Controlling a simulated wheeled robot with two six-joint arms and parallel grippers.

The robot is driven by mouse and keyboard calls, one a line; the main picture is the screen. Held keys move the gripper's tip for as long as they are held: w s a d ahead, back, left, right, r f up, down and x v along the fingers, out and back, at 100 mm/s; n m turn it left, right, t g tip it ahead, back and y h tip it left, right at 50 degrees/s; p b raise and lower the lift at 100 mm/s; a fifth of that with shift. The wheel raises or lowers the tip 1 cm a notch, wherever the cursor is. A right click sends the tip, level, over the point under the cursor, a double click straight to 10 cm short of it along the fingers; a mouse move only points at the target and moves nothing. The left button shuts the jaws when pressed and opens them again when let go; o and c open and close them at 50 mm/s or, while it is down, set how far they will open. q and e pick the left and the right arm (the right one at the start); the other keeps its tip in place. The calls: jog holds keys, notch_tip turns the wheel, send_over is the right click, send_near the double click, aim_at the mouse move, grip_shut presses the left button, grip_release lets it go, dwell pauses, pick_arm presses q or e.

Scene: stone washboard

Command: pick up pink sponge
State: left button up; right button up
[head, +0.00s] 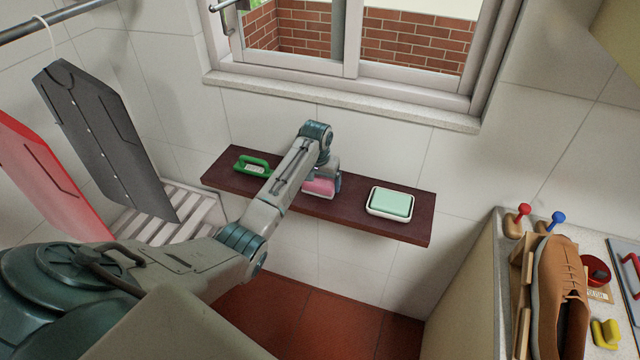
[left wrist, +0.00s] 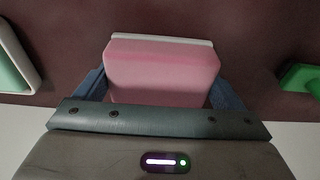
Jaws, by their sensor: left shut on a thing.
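The pink sponge (head: 319,187) is on the dark wooden wall shelf (head: 408,230), partly hidden by my left arm in the head view. In the left wrist view the pink sponge (left wrist: 162,70) fills the space between the blue fingers of my left gripper (left wrist: 165,92). A white edge shows just beyond the sponge. My left gripper (head: 324,180) is shut on the sponge at the shelf. Whether the sponge is clear of the shelf, I cannot tell. My right gripper is in neither view.
A green-handled brush (head: 252,165) lies on the shelf to the left. A mint soap bar in a white dish (head: 390,203) is to the right. The window sill (head: 340,102) is above. A brown shoe (head: 560,290) stands on the counter at right.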

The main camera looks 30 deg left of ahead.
aim_at(322, 180)
pick_arm(q)
jog(key=shift+r, duration=0.1)
jog(key=shift+r+b, duration=0.6)
jog(key=shift+s+d+r+b, duration=0.1)
jog(key=shift+d+r+b, duration=0.1)
jog(key=shift+r+b, duration=0.25)
jog(key=shift+d+r+b, duration=0.2)
jog(key=shift+r, duration=0.3)
jog(key=s+d+b, duration=0.1)
jog(key=d, duration=0.2)
jog(key=s+d+b, duration=0.1)
jog(key=s+d, duration=0.1)
jog(key=d, duration=0.2)
jog(key=s+d+r+b, duration=0.1)
jog(key=s+d, duration=0.1)
jog(key=d, duration=0.2)
jog(key=shift+s+d+r+b, duration=0.1)
jog(key=shift+s+b, duration=0.05)
jog(key=shift+b, duration=0.2)
jog(key=shift+s+d+r+p, duration=0.15)
jog(key=shift+s+d+p, duration=0.15)
jog(key=shift+d, duration=0.35)
jog(key=shift+s+d+r+p, duration=0.2)
jog(key=shift+s+d, duration=0.15)
jog(key=shift+d, duration=0.25)
